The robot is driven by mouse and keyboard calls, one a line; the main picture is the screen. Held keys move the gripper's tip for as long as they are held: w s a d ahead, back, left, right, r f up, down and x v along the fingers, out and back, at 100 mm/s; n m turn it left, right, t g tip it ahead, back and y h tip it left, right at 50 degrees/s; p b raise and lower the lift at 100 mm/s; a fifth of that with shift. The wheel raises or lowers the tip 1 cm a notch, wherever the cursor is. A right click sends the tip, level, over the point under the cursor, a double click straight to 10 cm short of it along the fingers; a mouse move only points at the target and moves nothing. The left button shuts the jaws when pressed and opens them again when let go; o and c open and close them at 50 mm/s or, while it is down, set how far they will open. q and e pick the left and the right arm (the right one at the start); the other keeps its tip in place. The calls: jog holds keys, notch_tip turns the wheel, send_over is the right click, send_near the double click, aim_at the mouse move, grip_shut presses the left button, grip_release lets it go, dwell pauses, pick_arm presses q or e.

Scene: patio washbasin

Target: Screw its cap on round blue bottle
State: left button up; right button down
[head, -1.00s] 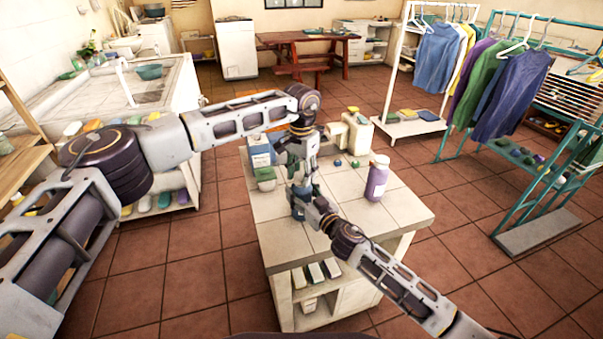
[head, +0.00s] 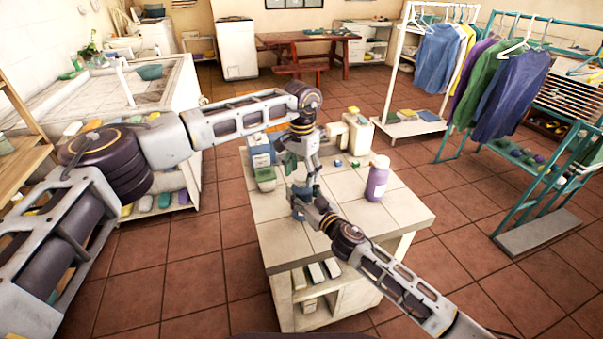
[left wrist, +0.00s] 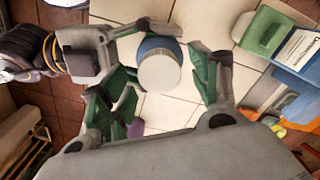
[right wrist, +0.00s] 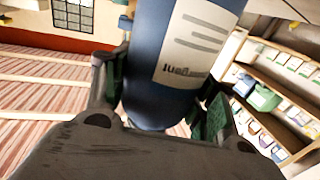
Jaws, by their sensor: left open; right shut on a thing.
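The round blue bottle (head: 298,211) is at the near part of the tiled table. My right gripper (right wrist: 160,100) is shut on it; the right wrist view shows its blue body and white label between the fingers. In the left wrist view a pale round cap (left wrist: 160,73) is at the top of the bottle, with a blue edge (left wrist: 158,44) showing behind it. Whether the cap is threaded on cannot be told. My left gripper (left wrist: 163,88) is open above, its green-padded fingers on either side of the cap and apart from it. It also shows in the head view (head: 303,187).
A purple bottle (head: 377,182) stands to the right on the tiled table (head: 400,215). A cream jug (head: 357,131), a blue-and-white box (head: 261,150), a green container (head: 265,178) and small blocks (head: 338,163) stand farther back. The table's right front is clear.

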pick_arm(q)
jog(key=shift+r, duration=2)
jog(key=shift+d, duration=0.1)
jog(key=shift+c, duration=0.3)
